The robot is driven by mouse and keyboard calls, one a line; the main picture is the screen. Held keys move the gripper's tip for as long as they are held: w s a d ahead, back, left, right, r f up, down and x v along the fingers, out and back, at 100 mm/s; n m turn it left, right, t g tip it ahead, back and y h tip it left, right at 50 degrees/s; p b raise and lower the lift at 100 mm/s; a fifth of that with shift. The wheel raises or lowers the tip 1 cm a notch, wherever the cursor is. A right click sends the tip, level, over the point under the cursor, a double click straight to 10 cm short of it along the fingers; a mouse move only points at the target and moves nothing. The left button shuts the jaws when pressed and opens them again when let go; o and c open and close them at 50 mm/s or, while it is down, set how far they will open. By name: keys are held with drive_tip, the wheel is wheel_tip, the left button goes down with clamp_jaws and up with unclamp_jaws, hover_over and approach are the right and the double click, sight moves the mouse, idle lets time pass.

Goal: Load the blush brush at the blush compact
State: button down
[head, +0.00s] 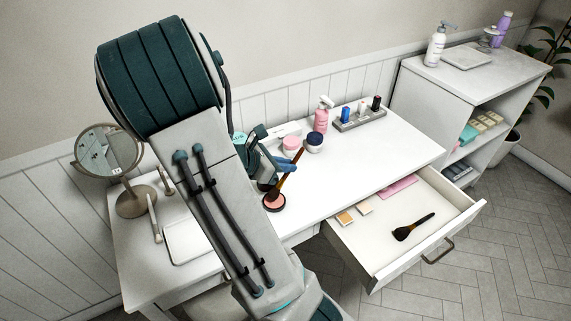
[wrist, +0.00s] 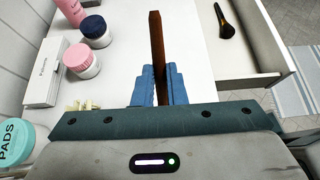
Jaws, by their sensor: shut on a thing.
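My gripper (head: 285,165) is shut on the blush brush (head: 297,160), whose brown handle leans up and to the right. The brush's dark head points down at the blush compact (head: 275,205), a small round dark case with pink powder on the table. The head overlaps the compact's back edge in the head view; I cannot tell for sure whether the bristles touch the powder. In the wrist view the handle (wrist: 156,40) stands up between the blue fingers (wrist: 159,85). The brush head and the compact are hidden there.
An open drawer (head: 378,262) at the table's front right holds another brush (head: 412,227) and small palettes. Pink and navy jars (head: 314,143), a pink pump bottle (head: 321,118) and a grey holder (head: 359,121) stand behind. A round mirror (head: 108,150) stands left. The right tabletop is clear.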

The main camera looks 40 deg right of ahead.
sight(300, 151)
drive_tip(key=shift+f+b, duration=0.45)
drive_tip(key=shift+f, duration=0.25)
idle(1.6)
wheel_tip(300, 151, up, 7)
drive_tip(key=p, duration=0.6)
drive_tip(key=shift+r+p, duration=0.15)
drive_tip(key=shift+p, duration=0.15)
idle(0.6)
